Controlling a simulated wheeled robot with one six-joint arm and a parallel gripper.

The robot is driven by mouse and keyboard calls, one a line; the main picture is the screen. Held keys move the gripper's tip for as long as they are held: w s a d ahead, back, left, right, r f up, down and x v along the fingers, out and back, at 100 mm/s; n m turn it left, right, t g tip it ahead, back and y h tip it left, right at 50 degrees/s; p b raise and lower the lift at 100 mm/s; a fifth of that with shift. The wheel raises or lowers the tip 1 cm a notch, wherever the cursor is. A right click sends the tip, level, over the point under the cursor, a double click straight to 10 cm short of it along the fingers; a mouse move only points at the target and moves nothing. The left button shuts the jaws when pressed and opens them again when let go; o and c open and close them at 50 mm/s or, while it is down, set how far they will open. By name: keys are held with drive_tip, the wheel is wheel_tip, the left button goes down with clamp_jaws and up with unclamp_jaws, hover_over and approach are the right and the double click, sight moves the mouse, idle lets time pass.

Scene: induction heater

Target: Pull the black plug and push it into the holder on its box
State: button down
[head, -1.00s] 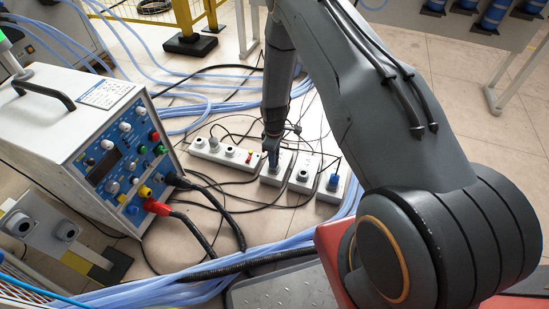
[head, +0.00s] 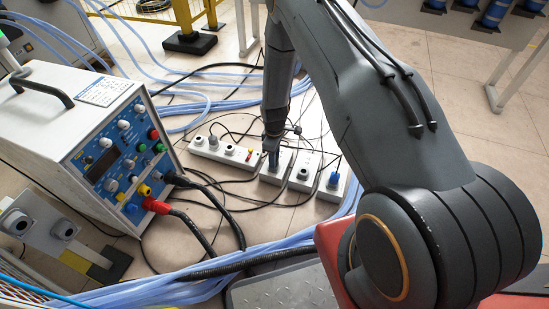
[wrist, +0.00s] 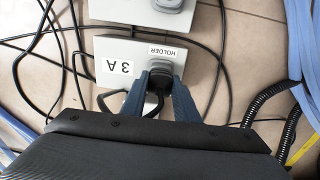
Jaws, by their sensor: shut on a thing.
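My gripper (wrist: 158,84) has blue fingers, shut on a black plug (wrist: 159,78) in the wrist view. The plug is dark and mostly hidden between the fingers. It is at the near side of a white box (wrist: 112,47) labelled "3 A" and "HOLDER". A grey socket-like fitting (wrist: 160,63) shows just beyond the plug, below the HOLDER label. I cannot tell whether the plug is seated or clear of the box. In the head view my gripper (head: 272,155) points down at this box (head: 270,178), one of a row on the floor.
Another white box (wrist: 125,10) with a grey fitting lies beyond in the wrist view. A box with a blue plug (head: 334,181) stands to the right. Black cables cross the floor around the boxes. The blue-fronted heater unit (head: 130,150) and thick pale blue hoses (head: 225,265) lie nearby.

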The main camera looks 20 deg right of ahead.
drive_tip(key=c, duration=1.3)
unclamp_jaws()
